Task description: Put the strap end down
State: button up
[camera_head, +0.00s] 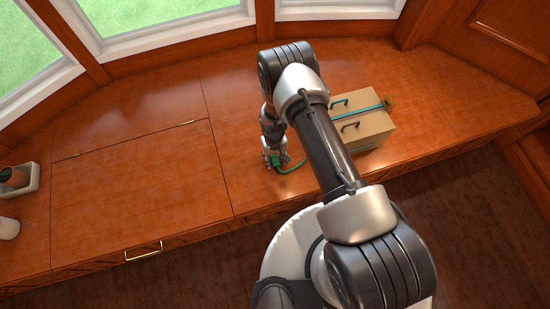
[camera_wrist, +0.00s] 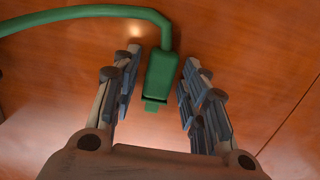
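The green strap end (camera_wrist: 161,75) is a blocky tip with a small tab, on a curved green strap (camera_wrist: 90,12). In the wrist view it lies between the two fingers of my gripper (camera_wrist: 163,62), with a narrow gap on each side, so the gripper looks open around it. In the head view my gripper (camera_head: 276,162) points down at the wooden bench top, left of the box, with the green end (camera_head: 275,160) at its fingers. The strap end looks at or very near the wood; exact contact is unclear. My arm hides part of the strap.
A small tray (camera_head: 33,180) is at far left. The wooden bench (camera_head: 140,180) between is clear. Windows line the back.

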dwell(0.3)
notch_tip(320, 180, up, 12)
jog(key=p, duration=0.5)
notch_tip(320, 180, up, 17)
jog(key=t, duration=0.1)
send_over(274, 158)
jog(key=w+d, duration=0.2)
jog(key=w, duration=0.3)
jog(key=s+d+r+m+t, duration=0.1)
jog(key=s+d+r, duration=0.1)
jog(key=r, duration=0.8)
jog(key=s+d+r+m+t, duration=0.1)
jog(key=s+d+r, duration=0.1)
jog(key=r, duration=0.7)
jog(key=s+d+r+t, duration=0.1)
jog(key=s+d+r, duration=0.2)
jog(key=s+r, duration=0.4)
jog(key=s+d+r+m+t, duration=0.1)
jog(key=s+d+r, duration=0.3)
jog(key=s, duration=1)
jog(key=v, duration=0.3)
jog(key=shift+w+r, duration=0.3)
jog(key=shift+r, duration=0.1)
jog(key=shift+d, duration=0.15)
